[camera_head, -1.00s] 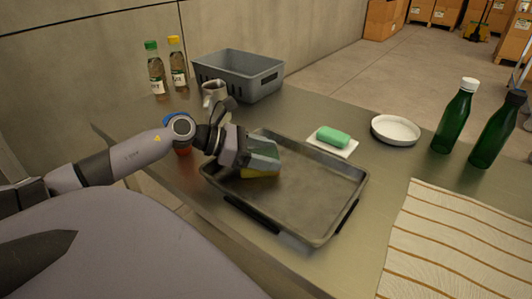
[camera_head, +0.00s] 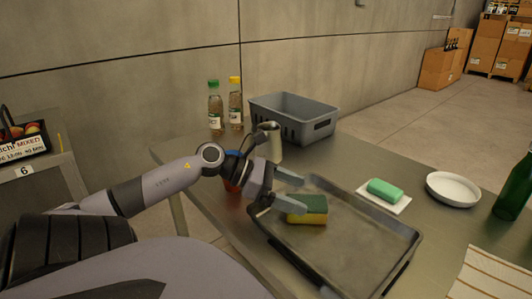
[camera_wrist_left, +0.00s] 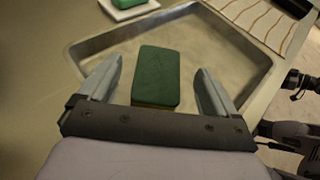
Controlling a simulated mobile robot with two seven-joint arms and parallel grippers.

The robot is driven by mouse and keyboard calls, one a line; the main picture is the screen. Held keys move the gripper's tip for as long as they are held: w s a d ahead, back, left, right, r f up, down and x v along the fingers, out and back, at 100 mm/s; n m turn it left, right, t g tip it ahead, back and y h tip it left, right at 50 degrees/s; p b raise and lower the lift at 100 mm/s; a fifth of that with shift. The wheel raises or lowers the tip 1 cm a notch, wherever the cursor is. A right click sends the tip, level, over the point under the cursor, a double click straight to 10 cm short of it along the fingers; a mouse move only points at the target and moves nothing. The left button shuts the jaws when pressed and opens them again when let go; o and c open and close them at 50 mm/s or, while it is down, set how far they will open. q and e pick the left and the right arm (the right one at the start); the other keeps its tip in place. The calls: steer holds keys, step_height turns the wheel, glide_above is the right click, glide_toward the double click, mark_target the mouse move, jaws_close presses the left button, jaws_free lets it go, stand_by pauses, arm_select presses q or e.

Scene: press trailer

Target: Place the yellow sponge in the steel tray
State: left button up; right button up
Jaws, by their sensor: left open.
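The sponge (camera_head: 308,210), yellow below with a dark green top, lies in the left part of the steel tray (camera_head: 365,262). In the left wrist view the sponge (camera_wrist_left: 157,76) sits between the spread fingers, with a gap on both sides, inside the tray (camera_wrist_left: 232,52). My left gripper (camera_head: 288,192) is open at the tray's left side, its fingers pointing toward the sponge. The gripper also shows in the left wrist view (camera_wrist_left: 157,88).
A green soap bar (camera_head: 384,190) on a white dish and a white plate (camera_head: 453,189) stand right of the tray. A grey crate (camera_head: 318,130), a metal cup (camera_head: 272,146) and two bottles (camera_head: 216,108) stand behind. A green bottle (camera_head: 516,192) and striped cloth (camera_head: 492,276) are at right.

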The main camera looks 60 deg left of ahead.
arm_select(q)
steer(key=shift+v, duration=3.35)
